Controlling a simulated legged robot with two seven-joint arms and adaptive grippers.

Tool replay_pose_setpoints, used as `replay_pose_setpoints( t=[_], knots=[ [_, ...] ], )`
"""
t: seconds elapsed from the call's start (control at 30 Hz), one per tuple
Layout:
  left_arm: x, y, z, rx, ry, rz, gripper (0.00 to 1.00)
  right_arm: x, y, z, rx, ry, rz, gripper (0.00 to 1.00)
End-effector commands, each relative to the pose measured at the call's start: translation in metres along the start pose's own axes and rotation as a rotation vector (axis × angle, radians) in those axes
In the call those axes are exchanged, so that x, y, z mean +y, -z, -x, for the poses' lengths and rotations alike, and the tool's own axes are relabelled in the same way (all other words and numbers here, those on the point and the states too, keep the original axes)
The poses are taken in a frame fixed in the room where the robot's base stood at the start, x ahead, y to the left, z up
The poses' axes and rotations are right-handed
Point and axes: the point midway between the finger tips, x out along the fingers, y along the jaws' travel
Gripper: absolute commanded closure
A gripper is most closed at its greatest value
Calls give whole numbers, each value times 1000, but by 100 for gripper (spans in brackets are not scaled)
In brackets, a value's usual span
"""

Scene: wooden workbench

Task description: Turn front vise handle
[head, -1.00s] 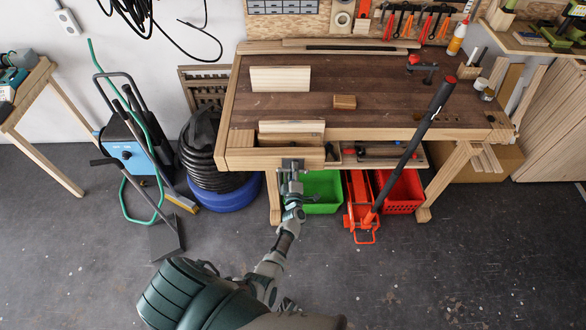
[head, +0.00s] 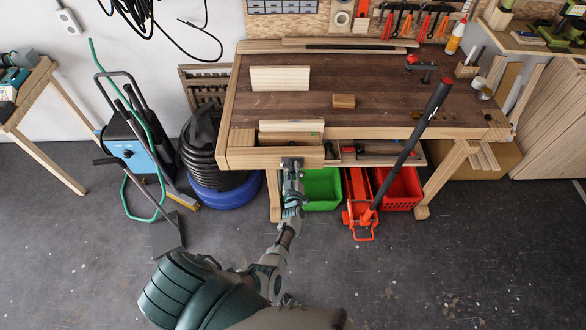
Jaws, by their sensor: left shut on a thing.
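The wooden workbench (head: 380,95) stands ahead, with the front vise (head: 268,158) at its front left corner. The vise has a pale wooden jaw, and a pale board stands upright at its gap. My left gripper (head: 291,165) is at the front face of the vise, where the handle sits. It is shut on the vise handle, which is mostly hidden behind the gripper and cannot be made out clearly. My left arm reaches up to it from the bottom of the head view. My right gripper is not in view.
A red floor jack (head: 360,205) with a long black handle leans across the bench's right front. Green (head: 322,190) and red (head: 402,190) bins sit below. A black hose coil on a blue drum (head: 222,190) stands left of the bench. The floor in front is clear.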

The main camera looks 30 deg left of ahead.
Motion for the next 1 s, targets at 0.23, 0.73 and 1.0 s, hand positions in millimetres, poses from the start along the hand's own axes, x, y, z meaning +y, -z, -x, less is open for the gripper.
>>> replay_pose_setpoints(
  t=[0.23,0.73,1.0],
  knots=[
    [-3,-8,4,-19,4,-18,100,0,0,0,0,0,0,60],
    [-2,-5,3,-11,3,-17,49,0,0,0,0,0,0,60],
    [-1,-3,9,-7,2,-15,49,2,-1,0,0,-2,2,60]
  ],
)
